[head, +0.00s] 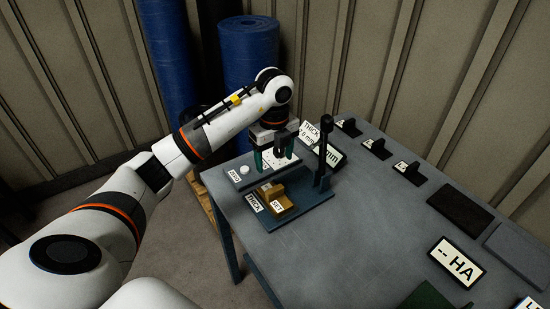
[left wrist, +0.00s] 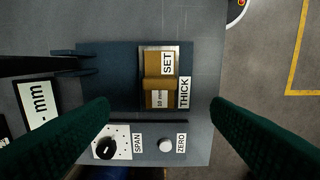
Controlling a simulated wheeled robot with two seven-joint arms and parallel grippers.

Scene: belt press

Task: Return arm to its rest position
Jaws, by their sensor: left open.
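My left arm comes in from the left in the head view and reaches to the table's far left corner. My left gripper (head: 275,160) points down there, with dark green fingers, above the panel with the ZERO and SPAN labels. In the left wrist view its two fingers (left wrist: 160,125) stand wide apart with nothing between them. A brass block (head: 277,203) marked SET sits on a blue base plate beside the THICK label; it also shows in the left wrist view (left wrist: 158,84). My right gripper is in neither view.
The grey table (head: 350,215) holds a black upright post (head: 324,150), a "mm" display (head: 328,150), several small labelled black holders along the far edge, dark pads (head: 460,208) and a "-- HA" display (head: 457,262). Blue rolls (head: 248,55) stand behind the table. The table's middle is clear.

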